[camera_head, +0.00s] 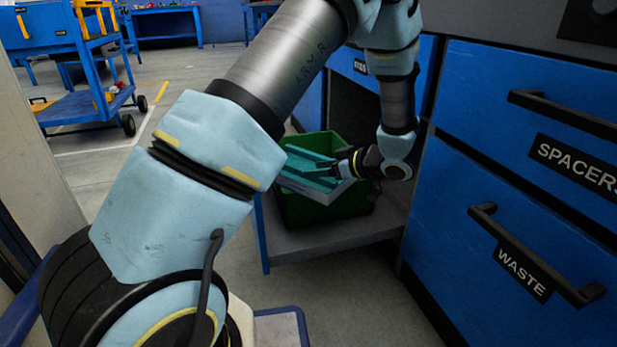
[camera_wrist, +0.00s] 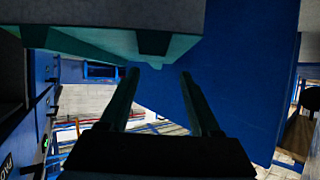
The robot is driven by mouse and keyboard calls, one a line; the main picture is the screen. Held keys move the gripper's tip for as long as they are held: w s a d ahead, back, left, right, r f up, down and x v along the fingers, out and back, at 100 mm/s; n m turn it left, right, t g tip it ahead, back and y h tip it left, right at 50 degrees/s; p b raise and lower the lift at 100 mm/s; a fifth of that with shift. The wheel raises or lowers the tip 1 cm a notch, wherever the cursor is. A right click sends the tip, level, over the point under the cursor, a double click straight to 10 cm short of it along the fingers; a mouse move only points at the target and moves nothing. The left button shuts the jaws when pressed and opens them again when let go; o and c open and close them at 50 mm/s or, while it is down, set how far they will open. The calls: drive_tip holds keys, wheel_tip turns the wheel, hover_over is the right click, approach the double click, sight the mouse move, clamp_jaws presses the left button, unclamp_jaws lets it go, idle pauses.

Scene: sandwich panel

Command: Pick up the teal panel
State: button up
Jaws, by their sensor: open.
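The teal panel (camera_head: 306,163) lies tilted in the top of a green bin (camera_head: 322,212) in the head view. It has a pale grey layer at its lower edge. My gripper (camera_head: 340,163) is at the panel's right side, with its dark fingers close to it; I cannot tell whether they touch. In the wrist view, my gripper (camera_wrist: 158,75) is open, with nothing visible between the two fingers. The teal panel (camera_wrist: 95,45) with its grey layer crosses the top of that view, just beyond the fingertips. My arm hides part of the bin's left side.
The bin stands on a grey shelf (camera_head: 330,238) of a blue cabinet. Blue drawers marked SPACERS (camera_head: 560,150) and WASTE (camera_head: 525,268), with black handles, stand close on the right. A blue cart (camera_head: 85,105) is at the far left. Floor is open between.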

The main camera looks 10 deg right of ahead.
sight(299, 168)
drive_tip(key=b+x, duration=0.2)
drive_tip(key=x, duration=0.1)
drive_tip(key=b+x, duration=0.2)
drive_tip(key=shift+w+r, duration=0.2)
drive_tip(key=shift+w, duration=0.1)
drive_tip(key=shift+r, duration=0.1)
drive_tip(key=shift+c, duration=0.4)
clamp_jaws()
